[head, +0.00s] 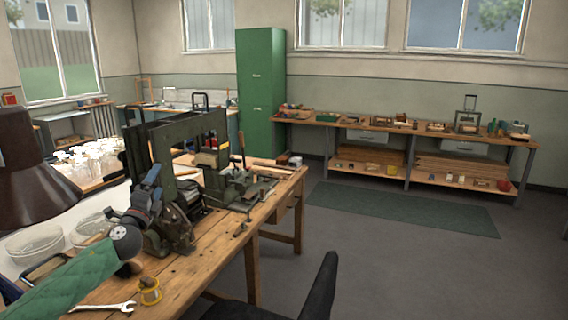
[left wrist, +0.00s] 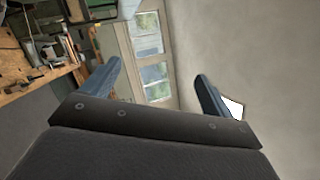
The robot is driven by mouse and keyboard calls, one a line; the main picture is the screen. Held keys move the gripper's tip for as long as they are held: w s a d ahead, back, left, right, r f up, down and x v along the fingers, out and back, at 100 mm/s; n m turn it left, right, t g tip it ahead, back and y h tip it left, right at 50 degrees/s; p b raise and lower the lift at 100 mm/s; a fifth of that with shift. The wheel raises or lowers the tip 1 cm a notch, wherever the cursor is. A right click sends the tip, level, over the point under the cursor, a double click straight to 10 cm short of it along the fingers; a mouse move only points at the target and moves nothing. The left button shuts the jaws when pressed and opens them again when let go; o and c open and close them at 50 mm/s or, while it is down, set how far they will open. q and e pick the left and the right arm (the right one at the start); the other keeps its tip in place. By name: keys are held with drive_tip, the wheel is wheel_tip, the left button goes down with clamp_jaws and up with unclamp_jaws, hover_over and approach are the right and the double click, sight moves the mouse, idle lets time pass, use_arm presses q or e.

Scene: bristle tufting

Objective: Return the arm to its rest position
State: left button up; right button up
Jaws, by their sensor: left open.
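My left arm comes in from the lower left in the head view, in a green padded sleeve. My left gripper (head: 150,182) is dark with blue fingers and appears in front of the dark green machine (head: 158,135) on the wooden bench (head: 200,280). In the left wrist view the two blue fingers of the left gripper (left wrist: 154,76) stand wide apart with nothing between them. Beyond them are a window and a bare wall. I cannot tell how far the gripper is from the machine. My right gripper is in neither view.
A wrench (head: 103,307) and a small yellow-rimmed jar (head: 150,291) lie near the bench's front edge. Glass dishes (head: 35,243) and a brown lamp shade (head: 22,175) are at the left. A dark chair back (head: 320,288) stands in front. The floor at the right is clear.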

use_arm(q)
wheel_tip(320, 180, down, 18)
drive_tip(key=s+a+n+g+y, duration=0.25)
drive_tip(key=n+g+y, duration=0.5)
drive_tip(key=n, duration=0.65)
drive_tip(key=s+d+f+n+g, duration=0.1)
drive_tip(key=s+d+f+g, duration=0.15)
drive_tip(key=f, duration=0.35)
drive_tip(key=s+d+f+n+g+h, duration=0.1)
drive_tip(key=s+d+f, duration=0.15)
drive_tip(key=f, duration=0.35)
drive_tip(key=s+d+f+n+g, duration=0.1)
drive_tip(key=s+f+g, duration=0.1)
drive_tip(key=s+f, duration=0.3)
drive_tip(key=s+d+f+n+g+h, duration=0.1)
drive_tip(key=s+d+f, duration=0.4)
drive_tip(key=s+f, duration=0.5)
drive_tip(key=s+d+f+n+g+h, duration=0.1)
drive_tip(key=s+d+f+g, duration=0.3)
drive_tip(key=s+f, duration=0.7)
drive_tip(key=s+d+f+n+g+h, duration=0.1)
drive_tip(key=s+d+f+g+h, duration=0.2)
drive_tip(key=s+d+f, duration=0.5)
drive_tip(key=s+f, duration=0.3)
drive_tip(key=s, duration=0.9)
drive_tip(key=shift+d+n, duration=0.25)
drive_tip(key=shift+n, duration=0.15)
